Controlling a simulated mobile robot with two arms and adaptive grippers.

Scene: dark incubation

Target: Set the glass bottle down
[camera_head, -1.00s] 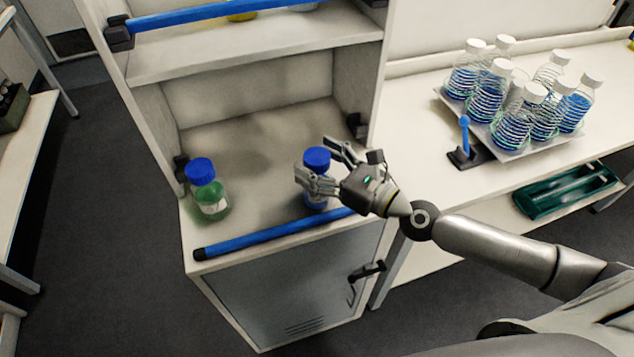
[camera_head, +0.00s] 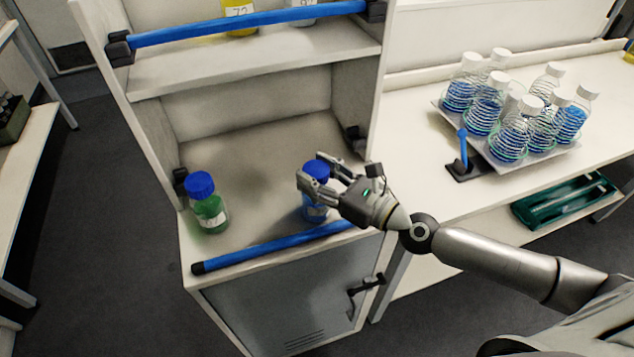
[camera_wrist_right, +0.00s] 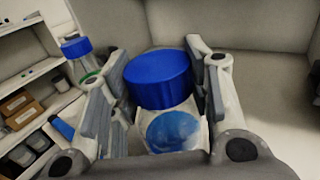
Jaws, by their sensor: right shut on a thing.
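The glass bottle (camera_head: 316,207) has a blue cap and blue contents. It is upright in the lower bay of the cabinet, near its front right. My right gripper (camera_head: 312,170) is shut on it, with the fingers on either side near the cap. In the right wrist view the blue cap (camera_wrist_right: 157,78) sits between the fingers, with the blue body (camera_wrist_right: 172,130) below. The fingers partly hide the bottle, and I cannot tell whether its base touches the shelf (camera_head: 258,190). My left gripper is not in view.
A green bottle (camera_head: 208,213) with a blue cap stands at the left of the same shelf. A blue bar (camera_head: 260,250) runs along the front edge. Right of the cabinet, a tray (camera_head: 535,155) holds several white-capped flasks. The shelf between the two bottles is clear.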

